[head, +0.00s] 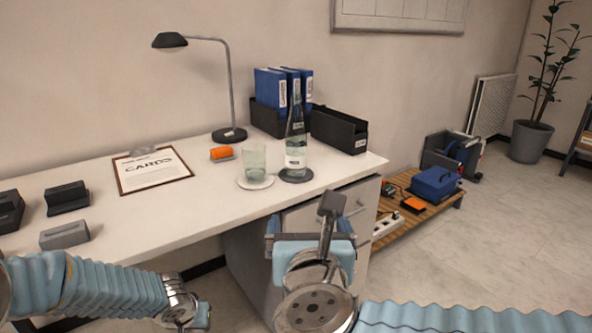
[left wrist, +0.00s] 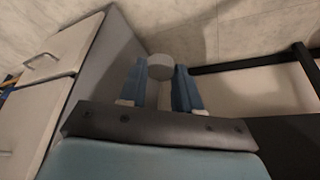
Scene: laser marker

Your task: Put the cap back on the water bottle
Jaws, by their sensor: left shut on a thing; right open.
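The clear glass water bottle (head: 295,150) stands upright on a dark round coaster (head: 296,178) near the table's front right edge. Its neck is narrow, and its mouth is too small to make out against the blue binders. My left gripper (left wrist: 160,85) is shut on a pale grey round cap (left wrist: 160,66) between its blue fingers. In the head view the left hand is low, below the table's front edge, and the cap does not show there. My right gripper (head: 309,235) is open and empty in front of the table, nearer to me than the bottle.
A glass (head: 254,161) on a white saucer (head: 255,183) stands just left of the bottle. Behind are a lamp (head: 229,95), blue binders (head: 270,88) and a black bin (head: 340,129). A clipboard (head: 153,170) and an orange item (head: 221,153) lie left. Drawers (head: 312,214) are under the table.

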